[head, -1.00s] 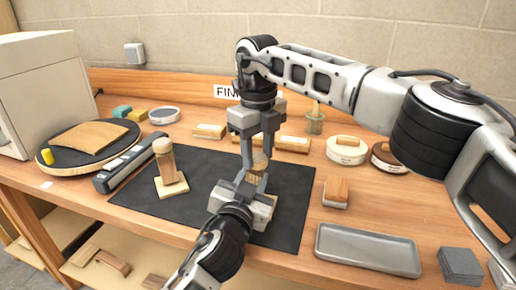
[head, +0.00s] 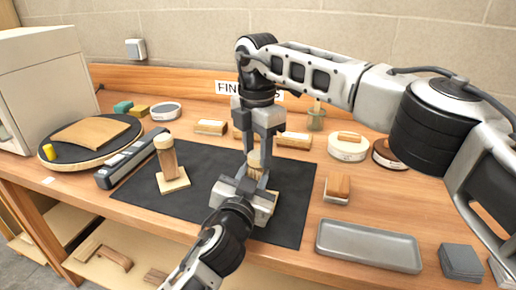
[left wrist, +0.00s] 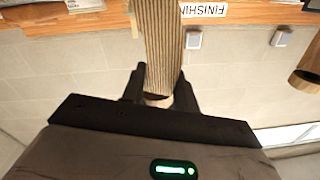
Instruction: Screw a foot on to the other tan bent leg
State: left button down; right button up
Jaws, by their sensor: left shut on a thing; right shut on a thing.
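A tan bent leg (head: 168,172) with a pale rounded foot (head: 163,141) on top stands on a square plate on the dark mat, left of my grippers. My left gripper (head: 254,182) is shut on the other tan leg, which is mostly hidden in the head view. That leg (left wrist: 161,40) shows as striped wood between the fingers in the left wrist view. My right gripper (head: 262,155) points down just above the left one and is shut on a pale foot (head: 254,159) at the leg's top. I cannot tell how far it is threaded.
The dark mat (head: 215,165) has clear room around the standing leg. A grey tray (head: 368,247) and grey pads (head: 460,262) lie at the front right. A wood-topped block (head: 337,188) sits right of the mat. A long grey tool (head: 133,161) lies along the mat's left edge.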

jog(key=m, duration=0.8)
jog(key=shift+w, duration=0.1)
jog(key=m, duration=0.5)
jog(key=shift+w+m, duration=0.1)
jog(key=shift+m, duration=0.3)
jog(key=o, duration=0.9)
jog(key=shift+o, duration=0.2)
jog(key=shift+r, duration=2.25)
